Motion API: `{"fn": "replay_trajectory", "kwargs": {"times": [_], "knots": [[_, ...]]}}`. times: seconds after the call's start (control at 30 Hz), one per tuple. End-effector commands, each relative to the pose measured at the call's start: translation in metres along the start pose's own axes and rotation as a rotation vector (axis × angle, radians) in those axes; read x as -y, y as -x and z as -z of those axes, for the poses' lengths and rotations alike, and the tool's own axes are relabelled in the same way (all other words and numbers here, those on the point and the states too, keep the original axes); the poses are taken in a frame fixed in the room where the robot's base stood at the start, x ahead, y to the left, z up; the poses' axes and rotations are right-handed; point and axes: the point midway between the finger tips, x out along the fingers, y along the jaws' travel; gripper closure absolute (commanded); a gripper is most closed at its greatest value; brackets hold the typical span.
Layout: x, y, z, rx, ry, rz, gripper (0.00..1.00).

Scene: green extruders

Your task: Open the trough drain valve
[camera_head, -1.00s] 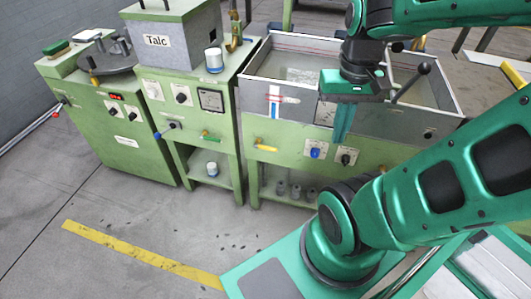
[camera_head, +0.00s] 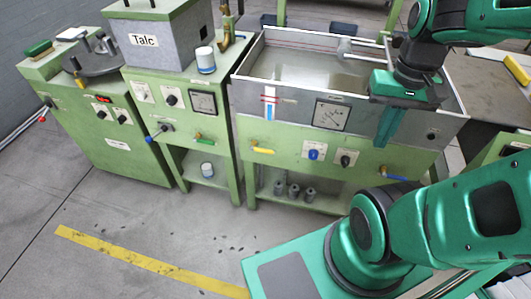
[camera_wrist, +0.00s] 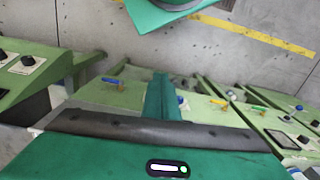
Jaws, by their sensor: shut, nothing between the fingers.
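The trough (camera_head: 350,108) is a grey-walled tank holding water on a green frame, right of centre in the head view. A yellow-handled valve (camera_head: 262,150) sits at the left of its front panel. A blue-handled valve (camera_head: 393,177) sits low at the right; in the wrist view its blue handle and brass body show left of the fingers (camera_wrist: 115,82). I cannot tell from labels which is the drain. My gripper (camera_head: 383,143) is shut and empty, fingers pointing down before the trough's right front, above the blue handle in the picture and apart from it.
A gauge (camera_head: 331,116), a blue knob (camera_head: 314,153) and a black knob (camera_head: 346,160) are on the trough front. The Talc machine (camera_head: 160,45) with a green-handled valve (camera_head: 204,139) stands left. Open floor with a yellow stripe (camera_head: 150,263) lies in front.

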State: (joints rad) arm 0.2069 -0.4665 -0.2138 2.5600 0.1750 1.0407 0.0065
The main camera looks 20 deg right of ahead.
Motion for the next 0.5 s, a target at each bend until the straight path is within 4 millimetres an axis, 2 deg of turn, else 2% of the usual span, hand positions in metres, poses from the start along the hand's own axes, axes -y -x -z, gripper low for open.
{"fn": "replay_trajectory", "kwargs": {"times": [0.13, 0.2, 0.27, 0.37, 0.5], "knots": [[-0.004, 0.004, -0.008, -0.011, 0.019, 0.005, 1.00], [-0.002, 0.002, -0.003, -0.014, 0.071, -0.002, 1.00], [0.001, -0.002, 0.009, -0.017, 0.155, -0.013, 1.00], [0.018, -0.012, 0.032, -0.025, 0.376, -0.041, 1.00], [0.055, -0.035, 0.068, -0.037, 0.784, -0.093, 1.00]]}}
